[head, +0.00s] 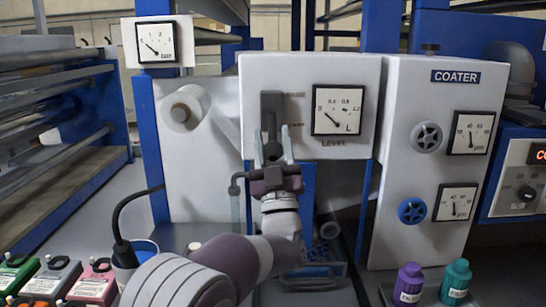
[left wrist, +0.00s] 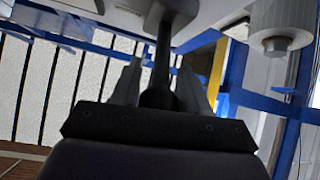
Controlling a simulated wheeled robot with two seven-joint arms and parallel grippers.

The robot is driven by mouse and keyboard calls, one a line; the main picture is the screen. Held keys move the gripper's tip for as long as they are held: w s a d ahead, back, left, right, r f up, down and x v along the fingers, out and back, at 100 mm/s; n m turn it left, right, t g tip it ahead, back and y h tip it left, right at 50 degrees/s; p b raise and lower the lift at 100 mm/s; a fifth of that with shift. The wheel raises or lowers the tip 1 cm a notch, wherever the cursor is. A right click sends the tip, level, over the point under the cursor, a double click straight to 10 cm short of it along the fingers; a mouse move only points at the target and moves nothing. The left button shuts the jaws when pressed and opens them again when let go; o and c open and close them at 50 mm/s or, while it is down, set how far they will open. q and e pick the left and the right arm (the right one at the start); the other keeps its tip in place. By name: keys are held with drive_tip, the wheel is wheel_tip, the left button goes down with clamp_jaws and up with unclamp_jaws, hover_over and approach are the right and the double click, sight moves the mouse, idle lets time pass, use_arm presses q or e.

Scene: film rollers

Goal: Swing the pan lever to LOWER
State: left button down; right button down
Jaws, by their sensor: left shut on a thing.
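The pan lever is a dark lever (head: 271,122) on the white panel (head: 365,75) left of the LEVEL gauge (head: 338,110). It hangs down from a dark mount. My left gripper (head: 273,145) is in front of the panel, with its fingers on either side of the lever's lower end. In the left wrist view the dark lever shaft (left wrist: 162,55) runs down to a rounded knob between the fingertips (left wrist: 160,85). The gripper is shut on the lever. The lettering beside the lever is too small to read. My right gripper is out of view.
The COATER cabinet (head: 440,85) with gauges, a grey handwheel (head: 427,137) and a blue handwheel (head: 411,211) stands to the right. A white roll (head: 187,107) is left of the panel. Purple (head: 409,284) and teal (head: 456,280) bottles stand at lower right. Several small cans (head: 48,280) stand at lower left.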

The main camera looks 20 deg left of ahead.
use_arm(q)
drive_tip(key=shift+w+f, duration=0.1)
drive_tip(key=shift+f, duration=0.25)
drive_tip(key=c, duration=0.7)
unclamp_jaws()
drive_tip(key=shift+r, duration=0.15)
drive_tip(key=b+v, duration=0.2)
drive_tip(key=v, duration=1.1)
drive_tip(key=shift+r, duration=0.1)
